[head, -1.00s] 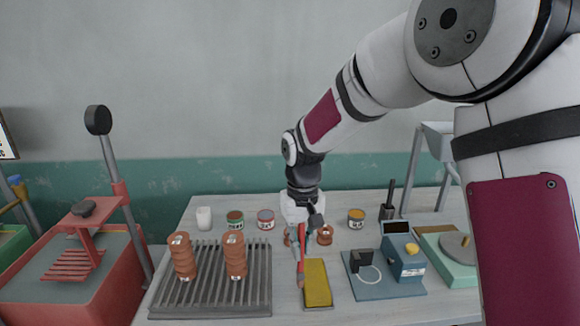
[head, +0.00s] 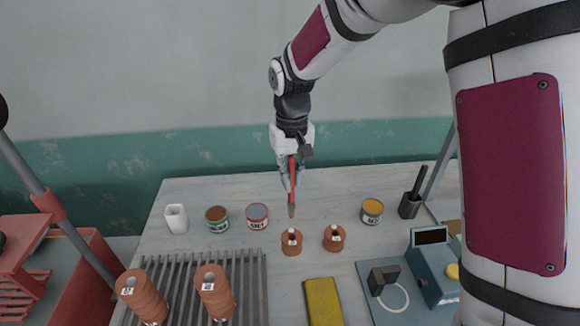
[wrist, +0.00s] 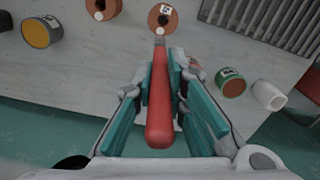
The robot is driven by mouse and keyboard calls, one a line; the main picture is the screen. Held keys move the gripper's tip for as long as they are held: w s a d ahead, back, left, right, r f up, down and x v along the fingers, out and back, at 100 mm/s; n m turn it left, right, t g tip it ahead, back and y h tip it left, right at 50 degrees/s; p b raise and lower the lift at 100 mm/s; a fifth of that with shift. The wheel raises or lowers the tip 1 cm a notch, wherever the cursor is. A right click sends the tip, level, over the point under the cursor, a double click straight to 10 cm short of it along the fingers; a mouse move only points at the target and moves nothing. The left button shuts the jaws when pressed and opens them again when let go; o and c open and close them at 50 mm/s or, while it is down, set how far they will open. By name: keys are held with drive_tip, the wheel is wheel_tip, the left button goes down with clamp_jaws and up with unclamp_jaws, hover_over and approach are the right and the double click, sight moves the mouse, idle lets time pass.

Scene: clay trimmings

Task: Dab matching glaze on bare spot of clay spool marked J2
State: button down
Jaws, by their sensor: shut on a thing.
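My gripper (head: 290,178) is shut on a red-handled brush (head: 292,197), held upright with its tip down above the table, just behind the left of two short clay spools. In the wrist view the red handle (wrist: 160,105) lies between the teal finger pads. The left spool (head: 291,246) and right spool (head: 334,242) stand on the table with small white labels. The wrist view shows the left spool (wrist: 153,22) just beyond the brush tip, with a pale spot; its label is too small to read surely. Glaze cans stand behind: green-banded (head: 217,219), red-banded (head: 257,217), yellow-filled (head: 371,211).
A yellow sponge (head: 322,302) lies in front of the spools. A slatted rack (head: 248,290) with tall clay stacks (head: 214,292) is at front left. A white cup (head: 176,218) stands back left. A blue device (head: 430,275) and dark holder (head: 409,206) are at right.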

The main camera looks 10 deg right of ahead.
sight(291, 203)
drive_tip(key=shift+f+b, duration=0.6)
drive_tip(key=shift+f, duration=2.3)
idle(1.3)
